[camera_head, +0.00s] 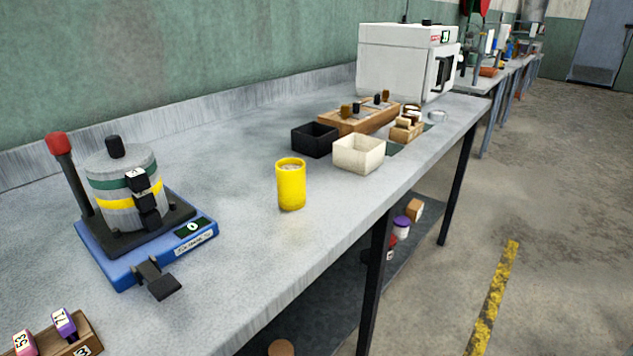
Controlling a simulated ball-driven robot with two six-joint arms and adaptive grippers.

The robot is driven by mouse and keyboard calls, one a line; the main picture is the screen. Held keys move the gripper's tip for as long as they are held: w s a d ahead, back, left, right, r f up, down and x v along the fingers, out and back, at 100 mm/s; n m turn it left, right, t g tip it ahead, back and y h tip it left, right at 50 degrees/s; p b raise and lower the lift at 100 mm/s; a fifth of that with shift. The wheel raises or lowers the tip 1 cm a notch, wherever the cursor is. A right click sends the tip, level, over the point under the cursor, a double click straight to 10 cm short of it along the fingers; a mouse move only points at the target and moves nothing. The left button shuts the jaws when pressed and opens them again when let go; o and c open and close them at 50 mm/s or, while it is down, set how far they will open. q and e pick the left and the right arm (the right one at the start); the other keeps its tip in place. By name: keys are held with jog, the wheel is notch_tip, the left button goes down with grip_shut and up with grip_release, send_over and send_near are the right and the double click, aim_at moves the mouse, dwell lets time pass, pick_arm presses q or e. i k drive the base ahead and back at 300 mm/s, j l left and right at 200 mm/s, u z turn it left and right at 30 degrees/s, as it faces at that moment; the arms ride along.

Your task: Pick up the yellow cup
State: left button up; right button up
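The yellow cup (291,188) stands upright on the grey bench top (240,258), near the middle of the view. Its top is open and a pale, grainy content shows inside the rim. Nothing touches the cup. Neither of my grippers shows in the head view.
A blue-based device (118,270) with a grey cylinder stands left of the cup. A black box (315,139) and a cream box (359,153) sit behind it. A white oven-like machine (400,62) stands farther back. A small wooden rack (85,343) is at bottom left. Bench around the cup is clear.

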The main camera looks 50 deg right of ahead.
aim_at(290, 172)
jog(key=z, duration=1.25)
